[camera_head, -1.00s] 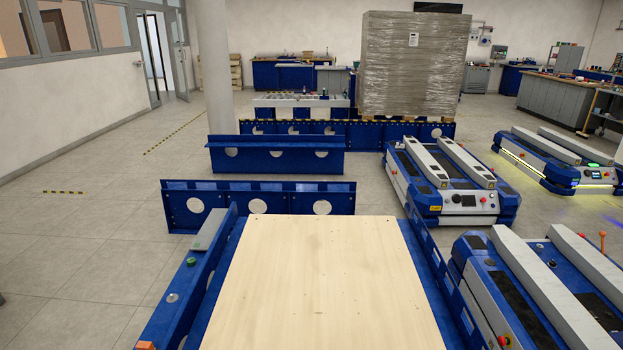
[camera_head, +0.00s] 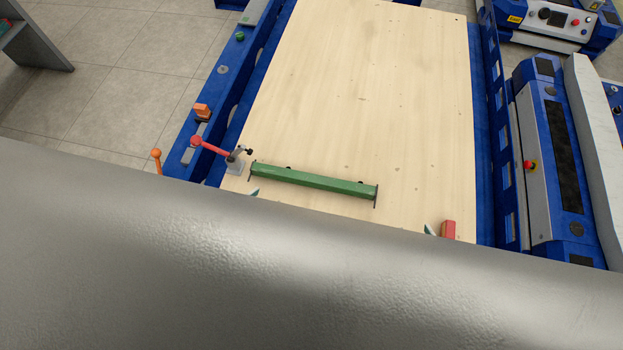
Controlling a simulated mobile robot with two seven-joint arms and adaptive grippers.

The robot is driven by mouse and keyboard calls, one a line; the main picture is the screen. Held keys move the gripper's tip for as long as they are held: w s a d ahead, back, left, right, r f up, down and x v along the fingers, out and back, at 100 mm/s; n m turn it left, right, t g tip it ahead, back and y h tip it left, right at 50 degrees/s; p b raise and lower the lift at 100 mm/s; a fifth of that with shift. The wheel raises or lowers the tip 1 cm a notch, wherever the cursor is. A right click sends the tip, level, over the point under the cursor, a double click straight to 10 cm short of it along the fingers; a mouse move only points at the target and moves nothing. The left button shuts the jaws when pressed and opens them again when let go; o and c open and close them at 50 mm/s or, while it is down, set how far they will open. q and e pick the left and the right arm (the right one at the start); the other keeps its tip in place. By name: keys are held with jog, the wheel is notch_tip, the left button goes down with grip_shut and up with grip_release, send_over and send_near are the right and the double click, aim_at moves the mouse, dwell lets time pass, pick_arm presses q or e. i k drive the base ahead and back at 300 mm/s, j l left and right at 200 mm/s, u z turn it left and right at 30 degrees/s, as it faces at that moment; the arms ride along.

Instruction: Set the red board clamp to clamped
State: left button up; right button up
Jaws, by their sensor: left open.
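The red board clamp (camera_head: 212,148) is at the left edge of the pale wooden board (camera_head: 365,90). Its red lever with a round knob points left, away from the board, and lies low over the blue side rail. Its grey metal base (camera_head: 236,165) is at the board's edge, with a small dark tip on the right side. I cannot tell whether the tip touches the board. I make out neither gripper. A large grey surface, close to the camera, covers the lower part of the view and hides what is below.
A green bar (camera_head: 314,182) lies across the board, right of the clamp. A red block (camera_head: 448,229) is near the board's right edge. An orange part (camera_head: 202,110) and an orange-knobbed lever (camera_head: 156,155) are by the left rail. A blue-grey cart (camera_head: 545,150) stands right.

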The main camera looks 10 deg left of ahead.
aim_at(196, 140)
jog(key=l+u, duration=0.1)
jog(key=u, duration=0.3)
jog(key=k+l+u, duration=0.1)
jog(key=u, duration=0.25)
jog(key=k+u, duration=0.1)
jog(key=u, duration=0.3)
jog(key=k+l+u, duration=0.1)
jog(key=u, duration=0.25)
